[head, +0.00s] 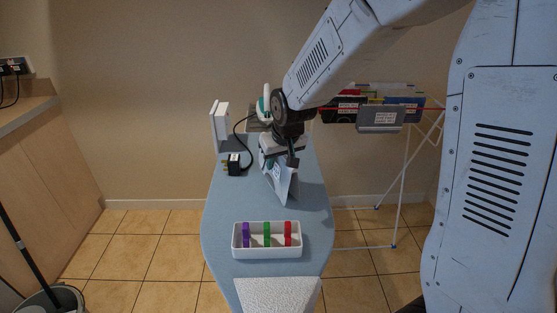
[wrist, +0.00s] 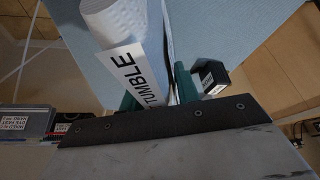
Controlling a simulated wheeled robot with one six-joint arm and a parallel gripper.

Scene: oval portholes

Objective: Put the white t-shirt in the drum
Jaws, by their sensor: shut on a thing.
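My gripper (head: 291,158) is low over the blue ironing board (head: 225,215), shut on a white thing (head: 281,184) that stands or hangs tilted below it. In the wrist view my gripper (wrist: 160,90) has dark green fingers on either side of a white strip (wrist: 134,72) marked TUMBLE. A rounded, textured white piece (wrist: 108,18) lies beside that strip. I cannot tell whether this is the t-shirt. No drum can be made out in either view.
Labelled boxes (head: 381,117) sit on a rack at right.

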